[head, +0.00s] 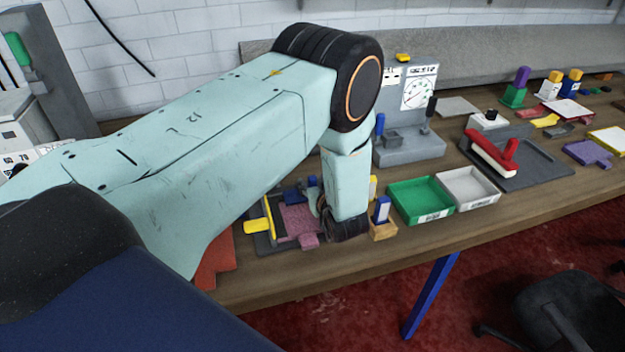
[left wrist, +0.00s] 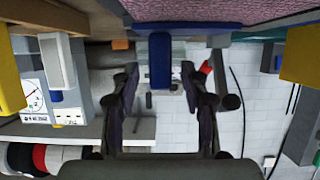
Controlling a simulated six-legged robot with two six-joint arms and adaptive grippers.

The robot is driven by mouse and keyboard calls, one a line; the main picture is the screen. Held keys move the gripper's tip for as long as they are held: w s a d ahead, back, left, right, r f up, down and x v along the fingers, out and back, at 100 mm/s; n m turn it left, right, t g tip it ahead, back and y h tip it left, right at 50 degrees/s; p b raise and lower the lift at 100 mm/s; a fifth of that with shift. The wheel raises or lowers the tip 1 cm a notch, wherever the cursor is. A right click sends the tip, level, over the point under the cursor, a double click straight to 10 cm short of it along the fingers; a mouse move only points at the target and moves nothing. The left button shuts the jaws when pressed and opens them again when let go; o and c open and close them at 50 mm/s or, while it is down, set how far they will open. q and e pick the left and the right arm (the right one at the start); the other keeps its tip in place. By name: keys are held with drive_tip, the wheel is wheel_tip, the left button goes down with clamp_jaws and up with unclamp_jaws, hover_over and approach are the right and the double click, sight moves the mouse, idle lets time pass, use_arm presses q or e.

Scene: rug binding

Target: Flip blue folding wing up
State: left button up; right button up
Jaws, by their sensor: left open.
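The blue folding wing (left wrist: 160,60) stands between the two fingers of my left gripper (left wrist: 161,75) in the left wrist view, which is turned upside down. The fingers are spread, with a gap showing on both sides of the blue piece. In the head view a small part of the blue wing (head: 312,183) shows behind the pink rug piece (head: 298,220), which lies in a dark fixture with a yellow handle (head: 257,227). My left gripper (head: 338,222) is low at the fixture's right side and hides part of it. My right gripper is out of view.
A wooden block with a blue peg (head: 382,210) stands close right of my left gripper. Green (head: 420,200) and white (head: 467,187) trays lie farther right. A grey gauge machine (head: 408,110) stands behind. The bench's front edge is near.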

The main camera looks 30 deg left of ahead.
use_arm(q)
drive_tip(key=shift+x, duration=0.95)
drive_tip(key=shift+s+d+r, duration=0.15)
drive_tip(key=shift+s, duration=0.05)
drive_tip(key=shift+c, duration=0.8)
drive_tip(key=c, duration=0.4)
drive_tip(key=shift+w, duration=0.1)
clamp_jaws()
